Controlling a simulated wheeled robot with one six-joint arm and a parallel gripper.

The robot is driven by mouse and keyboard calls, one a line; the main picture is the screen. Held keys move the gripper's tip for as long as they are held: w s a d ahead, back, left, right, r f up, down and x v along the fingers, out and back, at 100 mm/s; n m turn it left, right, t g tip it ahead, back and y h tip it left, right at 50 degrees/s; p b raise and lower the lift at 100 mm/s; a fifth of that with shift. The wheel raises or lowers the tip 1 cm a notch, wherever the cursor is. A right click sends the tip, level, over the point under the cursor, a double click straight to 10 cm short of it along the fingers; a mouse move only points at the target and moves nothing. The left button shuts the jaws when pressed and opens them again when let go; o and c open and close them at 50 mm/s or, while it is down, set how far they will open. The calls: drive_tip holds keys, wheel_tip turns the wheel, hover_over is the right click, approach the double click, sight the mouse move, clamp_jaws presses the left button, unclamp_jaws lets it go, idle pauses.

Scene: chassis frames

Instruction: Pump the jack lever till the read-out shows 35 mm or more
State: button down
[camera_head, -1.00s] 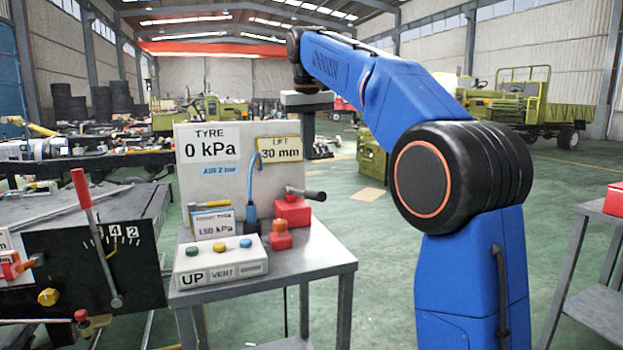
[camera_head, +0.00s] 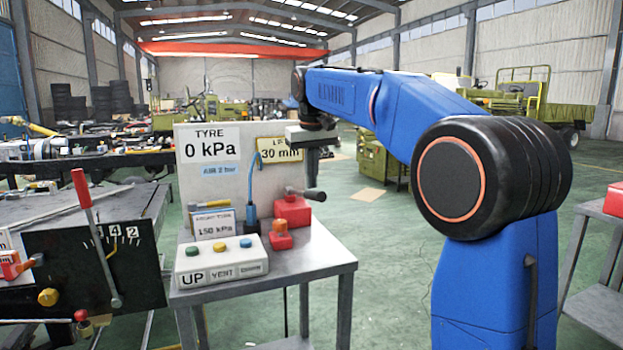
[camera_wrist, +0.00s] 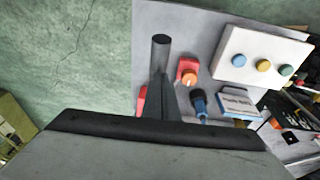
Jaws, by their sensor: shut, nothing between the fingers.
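The jack is a small red block (camera_head: 292,210) on the right of the metal table. Its lever (camera_head: 315,195) has a dark round grip and points to the right. My gripper (camera_head: 312,170) is shut and empty, pointing down just above the lever's grip, with a small gap in the head view. In the wrist view a dark grip end (camera_wrist: 161,42) shows beyond my grey fingers (camera_wrist: 165,90), which hide part of the lever. I cannot tell there whether they touch.
A panel (camera_head: 212,185) reads TYRE 0 kPa. A blue hose (camera_head: 251,190) and a red block with an orange knob (camera_head: 280,236) are beside the jack. A button box (camera_head: 221,260) sits at the table's front. A red-handled lever (camera_head: 82,190) stands at left.

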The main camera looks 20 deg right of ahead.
drive_tip(key=shift+s+f, duration=0.1)
drive_tip(key=shift+f, duration=0.05)
drive_tip(key=shift+s+f, duration=0.1)
drive_tip(key=shift+f, duration=0.2)
drive_tip(key=shift+s+f+t, duration=0.4)
drive_tip(key=shift+f, duration=1.7)
drive_tip(key=shift+s+f+t, duration=0.4)
drive_tip(key=shift+f, duration=1.65)
drive_tip(key=shift+s+f+t, duration=0.4)
drive_tip(key=shift+f, duration=1.7)
drive_tip(key=shift+d, duration=0.1)
drive_tip(key=shift+r, duration=0.1)
drive_tip(key=v, duration=1.4)
drive_tip(key=shift+s+r, duration=0.15)
drive_tip(key=shift+s, duration=0.15)
